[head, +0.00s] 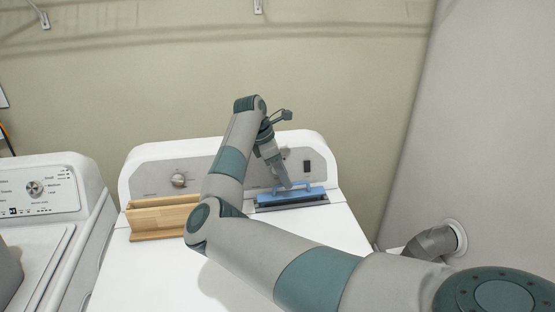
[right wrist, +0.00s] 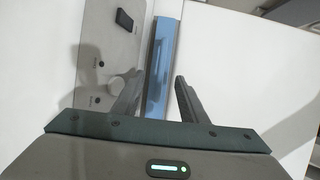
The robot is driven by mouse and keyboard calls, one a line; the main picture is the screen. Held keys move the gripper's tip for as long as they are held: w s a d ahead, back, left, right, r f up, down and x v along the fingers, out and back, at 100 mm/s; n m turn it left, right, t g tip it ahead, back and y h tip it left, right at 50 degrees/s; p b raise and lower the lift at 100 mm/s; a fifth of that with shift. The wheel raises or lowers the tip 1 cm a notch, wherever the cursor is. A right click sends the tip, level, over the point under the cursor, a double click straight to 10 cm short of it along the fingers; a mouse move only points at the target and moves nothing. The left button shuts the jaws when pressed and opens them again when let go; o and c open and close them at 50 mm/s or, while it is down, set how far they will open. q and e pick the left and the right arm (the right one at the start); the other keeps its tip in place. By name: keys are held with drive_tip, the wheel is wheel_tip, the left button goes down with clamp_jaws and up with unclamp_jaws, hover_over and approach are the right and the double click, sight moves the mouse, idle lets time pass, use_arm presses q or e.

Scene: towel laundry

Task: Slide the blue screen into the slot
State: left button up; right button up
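The blue screen (head: 290,197) is at the back of the white machine's top, along a dark slot (head: 318,203) in front of the control panel. I cannot tell how deep it sits in the slot. My right gripper (head: 284,186) reaches down at the screen from above. In the right wrist view the blue screen (right wrist: 163,55) runs between the two spread fingers of the right gripper (right wrist: 160,78), with a gap visible beside the right finger. The right gripper looks open. My left gripper is not in view.
A wooden holder (head: 160,217) stands on the left of the white machine's top (head: 130,275). The control panel (head: 190,162) rises behind the slot. Another white machine (head: 45,235) stands at the left. A wall with a vent pipe (head: 436,243) is at the right.

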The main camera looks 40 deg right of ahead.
sight(290, 193)
drive_tip(key=p+x, duration=0.1)
drive_tip(key=x, duration=0.3)
drive_tip(key=shift+s+d+f+p, duration=0.1)
drive_tip(key=shift+d+f+p, duration=0.05)
drive_tip(key=shift+f+p, duration=0.2)
drive_tip(key=shift+s+d+f, duration=0.1)
drive_tip(key=shift+d+f, duration=0.1)
drive_tip(key=shift+f, duration=0.5)
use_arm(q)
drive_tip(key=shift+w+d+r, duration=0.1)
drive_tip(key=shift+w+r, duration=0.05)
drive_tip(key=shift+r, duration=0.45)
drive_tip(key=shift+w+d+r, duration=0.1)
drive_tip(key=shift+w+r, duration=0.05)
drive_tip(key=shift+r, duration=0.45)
use_arm(e)
drive_tip(key=c, duration=0.8)
drive_tip(key=o, duration=0.4)
drive_tip(key=shift+c, duration=1.6)
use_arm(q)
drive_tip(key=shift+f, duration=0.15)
use_arm(e)
drive_tip(key=shift+f, duration=0.1)
